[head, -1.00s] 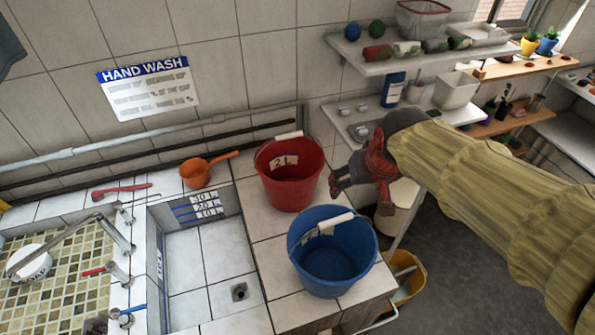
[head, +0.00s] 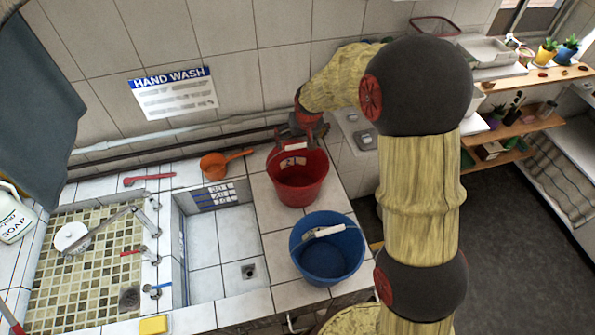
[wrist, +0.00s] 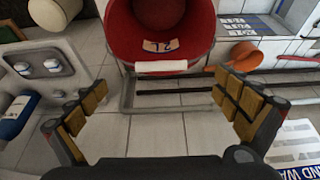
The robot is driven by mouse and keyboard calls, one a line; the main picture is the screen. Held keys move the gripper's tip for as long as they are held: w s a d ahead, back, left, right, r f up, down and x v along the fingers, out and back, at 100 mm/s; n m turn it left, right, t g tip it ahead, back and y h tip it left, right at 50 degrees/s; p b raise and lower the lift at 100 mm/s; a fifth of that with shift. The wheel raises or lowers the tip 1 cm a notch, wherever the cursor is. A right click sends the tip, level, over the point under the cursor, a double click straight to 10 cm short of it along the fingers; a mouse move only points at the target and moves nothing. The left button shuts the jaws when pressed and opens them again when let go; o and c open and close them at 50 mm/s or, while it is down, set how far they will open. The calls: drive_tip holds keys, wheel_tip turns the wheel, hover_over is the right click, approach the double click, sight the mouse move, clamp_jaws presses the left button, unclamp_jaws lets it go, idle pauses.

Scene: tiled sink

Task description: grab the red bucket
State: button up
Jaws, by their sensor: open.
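The red bucket (head: 298,185) stands upright on the white tiled ledge, near the wall. My gripper (head: 300,128) is behind the bucket's back rim, close to the wall. In the wrist view my gripper (wrist: 160,88) is open, with its padded fingers wide apart and nothing between them. The handle grip lies beyond the fingertips, roughly between them in the picture.
A blue bucket (head: 327,262) stands in front of the red one. An orange dipper (head: 222,165) lies to the left. Pipes (head: 180,137) run along the wall behind. A shelf (head: 355,140) is right of the gripper. The sink basin (head: 222,240) is at left.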

sight(298, 146)
drive_tip(key=shift+p+x, duration=1.1)
drive_tip(key=shift+x, duration=3.3)
drive_tip(key=shift+w+a+r, duration=0.1)
drive_tip(key=shift+w, duration=0.1)
drive_tip(key=shift+c, duration=1.1)
drive_tip(key=shift+s, duration=0.15)
drive_tip(key=c, duration=0.7)
